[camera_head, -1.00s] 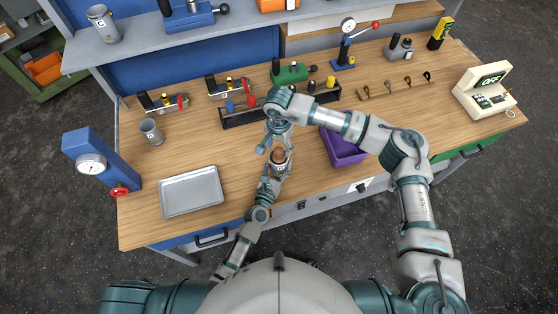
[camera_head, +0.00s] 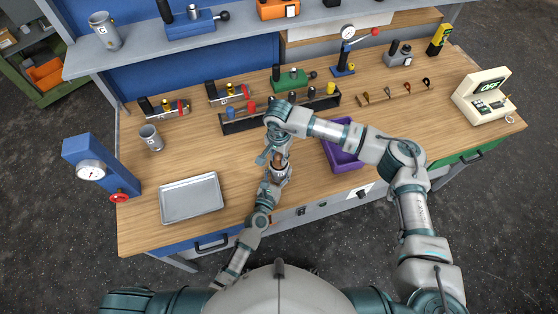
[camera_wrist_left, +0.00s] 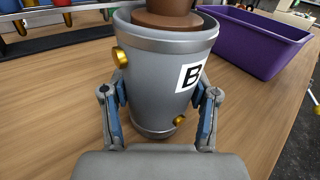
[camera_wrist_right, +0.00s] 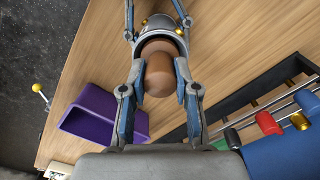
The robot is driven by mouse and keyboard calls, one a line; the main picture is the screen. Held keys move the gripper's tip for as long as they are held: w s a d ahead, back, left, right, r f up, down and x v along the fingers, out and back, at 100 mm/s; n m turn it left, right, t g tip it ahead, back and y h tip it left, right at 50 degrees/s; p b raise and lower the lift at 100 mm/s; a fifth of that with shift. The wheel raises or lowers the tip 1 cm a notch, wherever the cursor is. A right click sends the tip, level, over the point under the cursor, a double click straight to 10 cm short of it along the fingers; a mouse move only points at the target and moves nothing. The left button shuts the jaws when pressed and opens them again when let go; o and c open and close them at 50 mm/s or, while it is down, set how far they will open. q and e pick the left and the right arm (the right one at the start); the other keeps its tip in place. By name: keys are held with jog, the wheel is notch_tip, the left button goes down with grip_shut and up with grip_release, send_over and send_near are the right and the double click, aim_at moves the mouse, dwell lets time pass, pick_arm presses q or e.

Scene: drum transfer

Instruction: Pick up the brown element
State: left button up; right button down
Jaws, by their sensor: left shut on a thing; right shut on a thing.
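The brown element (camera_wrist_right: 159,78) is a rounded brown piece in the mouth of a grey metal drum (camera_wrist_left: 165,75) marked B; its lower part is hidden inside. In the left wrist view its brown side (camera_wrist_left: 165,14) rises above the drum's rim. My left gripper (camera_wrist_left: 163,118) is shut on the drum, one finger on each side, and the drum stands upright. My right gripper (camera_wrist_right: 158,82) is above the drum, its fingers shut on the brown element from both sides. In the head view my right gripper (camera_head: 276,158) covers much of the drum's top.
A purple bin (camera_head: 343,147) stands right of the drum. A grey tray (camera_head: 191,198) lies at the left, with a small metal cup (camera_head: 151,137) behind it. A dark rack (camera_head: 240,124) with coloured pieces stands behind the grippers.

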notch_tip(320, 180, up, 18)
dwell(0.3)
pick_arm(q)
jog(key=o, duration=1.6)
pick_arm(e)
jog(key=shift+f, duration=0.1)
pick_arm(q)
jog(key=v, duration=1.2)
jog(key=shift+f, duration=0.1)
